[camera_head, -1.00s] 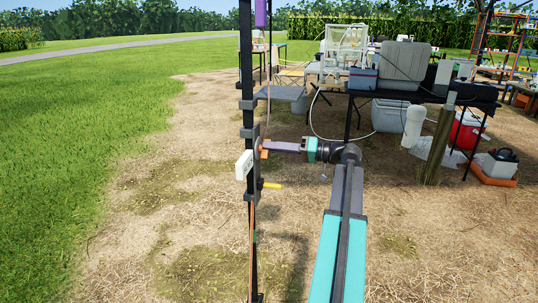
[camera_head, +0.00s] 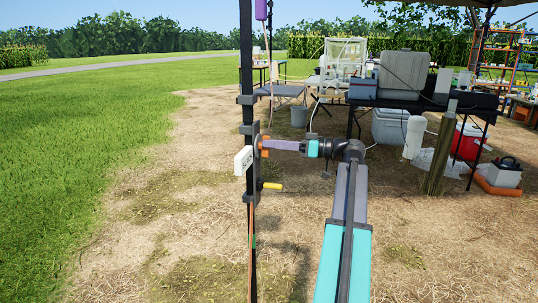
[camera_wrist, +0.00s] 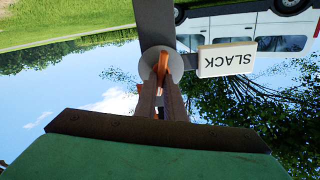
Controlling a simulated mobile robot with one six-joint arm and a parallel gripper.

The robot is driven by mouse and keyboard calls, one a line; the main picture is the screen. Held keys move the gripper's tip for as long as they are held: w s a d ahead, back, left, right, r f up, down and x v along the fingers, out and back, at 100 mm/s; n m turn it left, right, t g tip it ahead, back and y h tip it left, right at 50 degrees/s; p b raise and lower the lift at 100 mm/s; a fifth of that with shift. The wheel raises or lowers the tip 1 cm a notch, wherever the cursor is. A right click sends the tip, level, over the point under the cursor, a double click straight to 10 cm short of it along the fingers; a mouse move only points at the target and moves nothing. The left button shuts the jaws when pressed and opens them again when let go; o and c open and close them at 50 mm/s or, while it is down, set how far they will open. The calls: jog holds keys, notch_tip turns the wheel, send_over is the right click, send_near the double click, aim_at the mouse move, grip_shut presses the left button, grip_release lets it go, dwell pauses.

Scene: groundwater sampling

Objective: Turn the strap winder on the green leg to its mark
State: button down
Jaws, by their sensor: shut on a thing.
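A dark upright leg (camera_head: 246,90) stands left of centre in the head view, with a small green band (camera_head: 253,242) low on it. An orange winder handle (camera_head: 263,146) sticks out of its right side; in the wrist view the handle (camera_wrist: 163,67) stands in front of a pale round disc (camera_wrist: 176,68). My gripper (camera_head: 270,145) reaches in from the right and is shut on the handle; its fingers also show in the wrist view (camera_wrist: 161,88). A white plate (camera_head: 243,160) beside the winder reads SLACK in the wrist view (camera_wrist: 228,59). The winder's mark cannot be made out.
A yellow lever (camera_head: 272,186) sticks out of the leg just below the winder. A wooden post (camera_head: 437,155), a white cylinder (camera_head: 414,137) and a loaded black table (camera_head: 420,103) stand at the right. The ground left of the leg is clear.

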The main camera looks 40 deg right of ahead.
jog(key=n+b, duration=0.3)
jog(key=shift+b, duration=0.3)
jog(key=shift+r, duration=0.1)
jog(key=c, duration=1.8)
grip_release()
jog(key=shift+o, duration=0.2)
jog(key=shift+s, duration=0.1)
jog(key=p+v, duration=0.5)
jog(key=v, duration=0.8)
jog(key=shift+s, duration=0.35)
